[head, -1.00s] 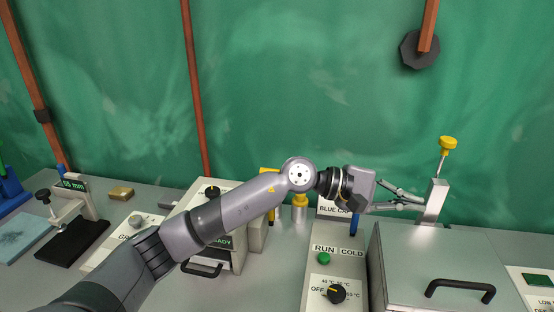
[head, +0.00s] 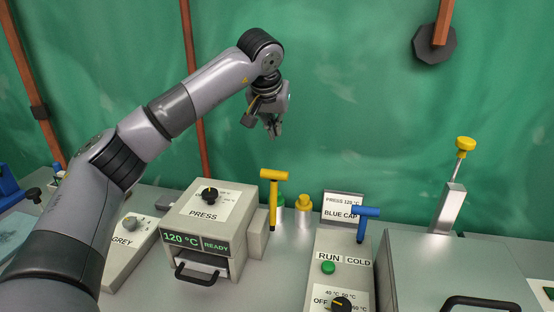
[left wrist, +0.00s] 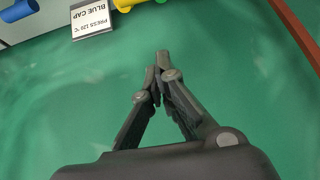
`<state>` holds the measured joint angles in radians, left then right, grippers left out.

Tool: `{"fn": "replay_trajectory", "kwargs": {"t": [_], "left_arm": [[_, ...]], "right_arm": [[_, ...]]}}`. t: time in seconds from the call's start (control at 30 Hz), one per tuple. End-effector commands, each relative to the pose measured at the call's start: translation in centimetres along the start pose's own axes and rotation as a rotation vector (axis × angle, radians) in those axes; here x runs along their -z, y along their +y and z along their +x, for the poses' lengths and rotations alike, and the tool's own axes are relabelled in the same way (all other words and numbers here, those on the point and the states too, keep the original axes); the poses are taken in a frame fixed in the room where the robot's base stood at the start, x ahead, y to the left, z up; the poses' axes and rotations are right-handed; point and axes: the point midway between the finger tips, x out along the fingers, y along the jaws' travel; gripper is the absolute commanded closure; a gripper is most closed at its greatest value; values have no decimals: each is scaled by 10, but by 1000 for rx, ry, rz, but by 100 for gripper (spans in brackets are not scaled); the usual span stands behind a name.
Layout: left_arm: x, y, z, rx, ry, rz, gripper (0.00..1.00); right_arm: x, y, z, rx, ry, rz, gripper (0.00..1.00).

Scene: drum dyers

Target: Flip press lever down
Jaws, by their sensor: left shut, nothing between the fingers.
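The press (head: 205,222) is a pale box with a dial, a front handle and a display reading 120 °C and READY. Its lever (head: 273,205) is yellow with a T-shaped top and stands upright at the press's right side. My left gripper (head: 275,133) is shut and empty, in the air above the lever and apart from it, pointing down. In the left wrist view its fingertips (left wrist: 162,62) meet against the green backdrop. My right gripper is not in view.
A blue T-handle (head: 361,222) stands beside the RUN/COLD panel (head: 340,262). A sign (head: 343,206) reads PRESS 120 °C, BLUE CAP. A yellow-capped container (head: 304,207) stands right of the lever. A metal post with a yellow knob (head: 465,144) rises at the right.

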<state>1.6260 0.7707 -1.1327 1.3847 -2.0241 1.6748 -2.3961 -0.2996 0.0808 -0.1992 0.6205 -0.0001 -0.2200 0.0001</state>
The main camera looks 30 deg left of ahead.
Motion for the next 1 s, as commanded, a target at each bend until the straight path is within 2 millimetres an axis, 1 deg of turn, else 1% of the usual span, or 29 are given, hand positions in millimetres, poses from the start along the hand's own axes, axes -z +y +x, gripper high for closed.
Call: {"fn": "replay_trajectory", "kwargs": {"t": [0.17, 0.27, 0.37, 0.47, 0.73, 0.8, 1.0], "left_arm": [[0, 1, 2, -2, -1, -1, 100], [0, 1, 9, -2, -2, -1, 100], [0, 1, 24, -2, -4, -1, 100], [0, 1, 43, -1, -6, -2, 100], [0, 1, 102, -1, -6, -2, 100], [-9, 1, 96, -4, -1, 3, 100], [-28, 1, 89, -4, 0, 1, 100]], "right_arm": [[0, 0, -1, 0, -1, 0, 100], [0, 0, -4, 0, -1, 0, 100], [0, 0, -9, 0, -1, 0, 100], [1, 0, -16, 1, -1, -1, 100], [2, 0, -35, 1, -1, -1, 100], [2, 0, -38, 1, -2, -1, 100], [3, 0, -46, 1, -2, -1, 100]]}}
